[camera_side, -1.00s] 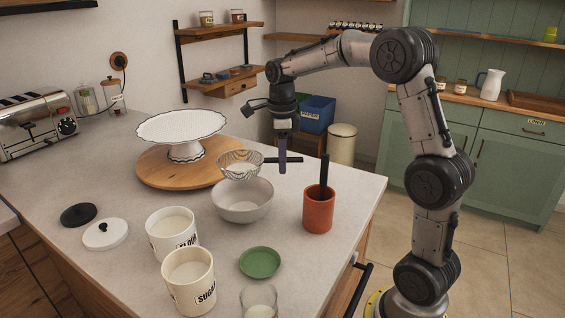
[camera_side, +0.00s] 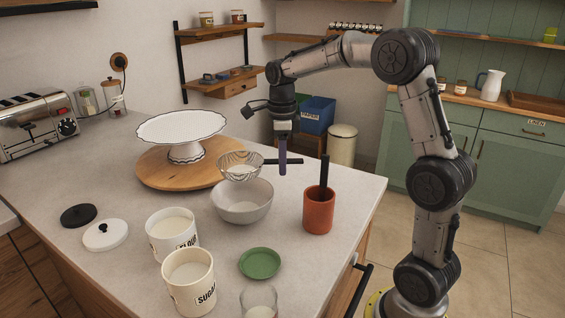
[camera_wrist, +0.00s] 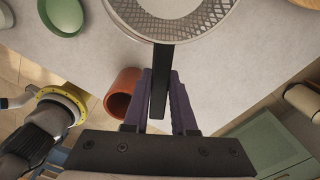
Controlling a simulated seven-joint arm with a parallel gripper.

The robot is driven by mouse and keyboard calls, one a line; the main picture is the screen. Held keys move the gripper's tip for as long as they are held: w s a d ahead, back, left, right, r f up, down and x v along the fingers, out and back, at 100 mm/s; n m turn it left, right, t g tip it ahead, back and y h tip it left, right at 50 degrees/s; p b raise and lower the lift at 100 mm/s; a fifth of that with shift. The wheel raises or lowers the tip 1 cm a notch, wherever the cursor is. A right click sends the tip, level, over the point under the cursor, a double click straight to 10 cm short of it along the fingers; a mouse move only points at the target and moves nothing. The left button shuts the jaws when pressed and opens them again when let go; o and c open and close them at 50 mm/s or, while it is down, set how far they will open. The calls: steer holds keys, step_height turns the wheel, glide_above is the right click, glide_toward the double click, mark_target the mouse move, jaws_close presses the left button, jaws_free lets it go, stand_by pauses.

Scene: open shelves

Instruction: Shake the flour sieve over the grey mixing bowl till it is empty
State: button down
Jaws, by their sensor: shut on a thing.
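The flour sieve (camera_side: 240,165), a wire mesh basket with a black handle, is above the grey mixing bowl (camera_side: 243,207) on the counter. White flour shows inside the mesh in both views; the sieve also fills the top of the wrist view (camera_wrist: 196,21). My gripper (camera_side: 283,163) points down and is shut on the sieve's handle, right of the basket. In the wrist view, its purple fingers (camera_wrist: 161,84) are on either side of the black handle. The sieve looks about level. The inside of the bowl is largely hidden.
A white cake stand (camera_side: 181,128) on a round wooden board is behind left. An orange pot (camera_side: 319,211) with a black upright tool stands close right of the bowl. Flour (camera_side: 172,238) and sugar canisters (camera_side: 189,283) and a green dish (camera_side: 259,263) are in front.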

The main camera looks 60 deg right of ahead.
steer(key=shift+s+a, duration=0.35)
steer(key=shift+a, duration=0.2)
steer(key=shift+s+a, duration=0.3)
steer(key=shift+a, duration=0.2)
steer(key=shift+w+d, duration=0.4)
steer(key=shift+d, duration=0.25)
steer(key=shift+w+d, duration=0.4)
steer(key=shift+d, duration=0.2)
steer(key=shift+s+a, duration=0.4)
steer(key=shift+a, duration=0.25)
steer(key=shift+s+a, duration=0.4)
steer(key=shift+a, duration=0.2)
